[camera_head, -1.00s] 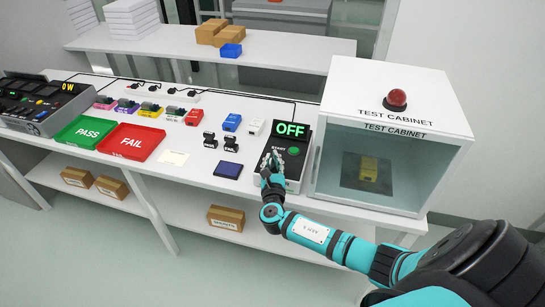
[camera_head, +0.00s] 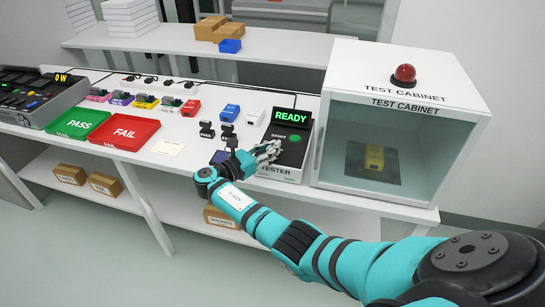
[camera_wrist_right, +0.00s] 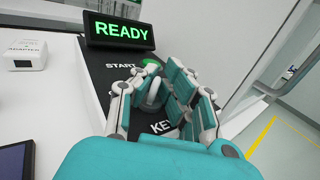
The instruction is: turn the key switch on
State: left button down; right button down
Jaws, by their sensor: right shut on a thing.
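The tester (camera_head: 298,160) is a dark sloped box on the bench. Its display (camera_head: 291,116) reads READY in green and also shows in the right wrist view (camera_wrist_right: 120,31). My right gripper (camera_head: 268,150) is at the front left of the tester's face, below the green START button (camera_head: 296,138). In the right wrist view its fingers (camera_wrist_right: 160,98) are closed around the grey key (camera_wrist_right: 152,94), above the KEY label (camera_wrist_right: 161,127). The fingers hide part of the key and its switch. My left gripper is not in view.
The white test cabinet (camera_head: 410,70) stands just right of the tester, with a yellow block (camera_head: 374,158) inside. Left of the tester are blue and white adapters, black pieces, a red FAIL tray (camera_head: 125,133) and a green PASS tray (camera_head: 78,123).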

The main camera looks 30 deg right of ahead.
jog(key=shift+w+a+m+g+b, duration=0.15)
jog(key=shift+w+m+g+b, duration=0.1)
jog(key=shift+m+g+b, duration=0.85)
jog(key=shift+r+g+b, duration=0.15)
jog(key=shift+g+b, duration=0.2)
jog(key=shift+g, duration=0.05)
jog(key=c, duration=1.7)
grip_release()
jog(key=shift+o, duration=1.2)
jog(key=shift+w+a, duration=0.2)
jog(key=shift+a, duration=0.05)
jog(key=shift+s+d, duration=0.1)
jog(key=shift+d, duration=0.05)
jog(key=shift+w+a, duration=0.15)
jog(key=shift+a, duration=1.8)
jog(key=shift+w+a, duration=0.15)
jog(key=shift+a, duration=1.75)
